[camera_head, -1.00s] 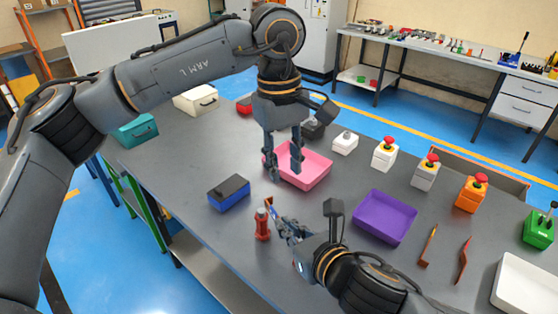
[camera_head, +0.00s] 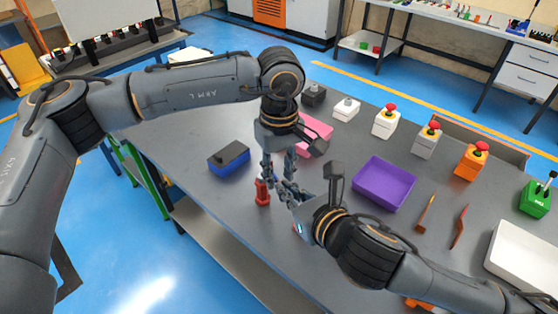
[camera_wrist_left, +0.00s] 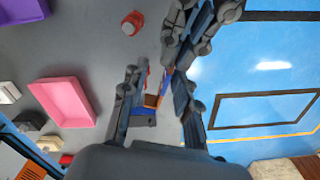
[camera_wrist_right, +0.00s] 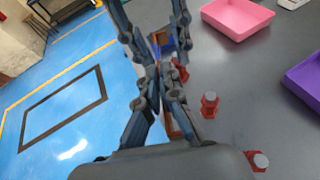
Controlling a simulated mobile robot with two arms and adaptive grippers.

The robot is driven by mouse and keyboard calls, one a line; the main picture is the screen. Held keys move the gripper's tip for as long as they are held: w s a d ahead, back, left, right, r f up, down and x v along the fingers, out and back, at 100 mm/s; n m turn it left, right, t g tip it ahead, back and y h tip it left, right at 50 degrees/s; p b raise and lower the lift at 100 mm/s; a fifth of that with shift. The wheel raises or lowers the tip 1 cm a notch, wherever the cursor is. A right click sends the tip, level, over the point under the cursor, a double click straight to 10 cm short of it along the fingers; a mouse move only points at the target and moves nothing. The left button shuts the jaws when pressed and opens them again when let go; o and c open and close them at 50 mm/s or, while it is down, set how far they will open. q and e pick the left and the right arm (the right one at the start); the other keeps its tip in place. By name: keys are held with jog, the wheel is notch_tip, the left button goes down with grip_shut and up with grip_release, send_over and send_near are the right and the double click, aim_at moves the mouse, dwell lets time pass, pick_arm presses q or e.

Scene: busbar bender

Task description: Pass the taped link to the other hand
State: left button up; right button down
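I see no clear contact between the left fingers and the link. In the head view both grippers meet (camera_head: 279,180) above the table, and the link is hidden there.
A red bottle-like piece (camera_head: 262,192) stands just below the grippers. A blue box with a black top (camera_head: 229,157) is to the left. A pink tray (camera_head: 316,131) lies behind, a purple tray (camera_head: 383,184) to the right. Several button boxes (camera_head: 386,121) line the far edge.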

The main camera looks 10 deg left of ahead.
pick_arm(q)
jog(key=shift+f, duration=0.1)
grip_shut()
pick_arm(e)
jog(key=shift+s, duration=0.1)
jog(key=c, duration=1.4)
grip_release()
jog(key=shift+a, duration=0.1)
jog(key=shift+c, duration=0.2)
